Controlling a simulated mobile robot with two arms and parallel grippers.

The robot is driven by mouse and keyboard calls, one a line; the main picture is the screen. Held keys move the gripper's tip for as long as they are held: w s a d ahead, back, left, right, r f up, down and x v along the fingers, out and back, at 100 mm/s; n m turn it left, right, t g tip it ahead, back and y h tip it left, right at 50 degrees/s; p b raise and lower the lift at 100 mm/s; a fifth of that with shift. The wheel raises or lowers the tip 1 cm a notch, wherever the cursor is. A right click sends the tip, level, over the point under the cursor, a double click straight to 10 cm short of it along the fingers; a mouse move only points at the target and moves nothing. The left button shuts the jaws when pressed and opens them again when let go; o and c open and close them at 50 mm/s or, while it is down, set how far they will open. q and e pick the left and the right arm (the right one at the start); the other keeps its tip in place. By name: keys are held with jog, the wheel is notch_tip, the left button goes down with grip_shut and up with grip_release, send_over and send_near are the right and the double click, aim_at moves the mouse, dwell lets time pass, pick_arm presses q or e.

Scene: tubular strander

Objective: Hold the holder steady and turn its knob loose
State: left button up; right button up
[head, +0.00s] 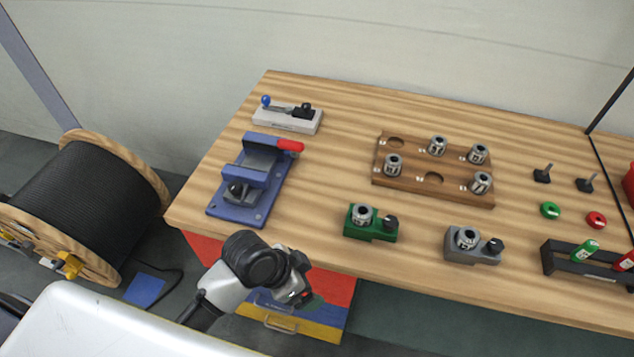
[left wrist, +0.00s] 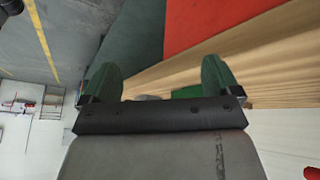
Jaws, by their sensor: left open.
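A green holder (head: 370,232) stands near the table's front edge with a silver collet (head: 361,213) in it and a black knob (head: 391,224) on its right side. A grey holder (head: 472,257) to its right also has a silver collet (head: 466,238) and a black knob (head: 495,245). My left gripper (head: 305,295) is in front of the table edge, to the left of and nearer than the green holder, not touching it. In the left wrist view its two green fingers (left wrist: 158,78) are apart with nothing between them. My right gripper is out of view.
A wooden rack (head: 405,183) with several collets lies behind the holders. A blue clamp fixture (head: 240,212) stands at left. A black rack (head: 560,262) with green and red pieces is at right. A coloured cabinet (head: 338,290) is under the table; a cable reel (head: 85,200) stands left.

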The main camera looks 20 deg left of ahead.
aim_at(351, 215)
pick_arm(q)
jog(key=w+m, duration=0.2)
jog(key=w+d+r+m+g+h, duration=0.1)
jog(key=w+m, duration=0.1)
jog(key=w, duration=0.1)
jog(key=w+d+r+m+g+h, duration=0.1)
jog(key=w+m, duration=0.1)
jog(key=shift+w+d, duration=0.15)
jog(key=shift+w, duration=0.2)
jog(key=w+a+r+m+h, duration=0.1)
jog(key=w+a+r, duration=0.15)
jog(key=w, duration=0.25)
jog(key=w+a+r+m+h, duration=0.1)
jog(key=w+a+r+m, duration=0.15)
jog(key=w, duration=0.25)
jog(key=shift+n+g, duration=0.4)
jog(key=shift+n, duration=0.05)
jog(key=b+x, duration=0.1)
jog(key=x, duration=0.2)
jog(key=b+x, duration=0.2)
jog(key=x, duration=0.1)
jog(key=b+x, duration=0.1)
jog(key=x, duration=0.3)
jog(key=shift+s+d+r+b, duration=0.1)
jog(key=shift+d+r+b, duration=0.15)
jog(key=shift+r+b, duration=0.1)
jog(key=shift+d+f, duration=0.25)
jog(key=shift+d, duration=0.15)
jog(key=c, duration=1.3)
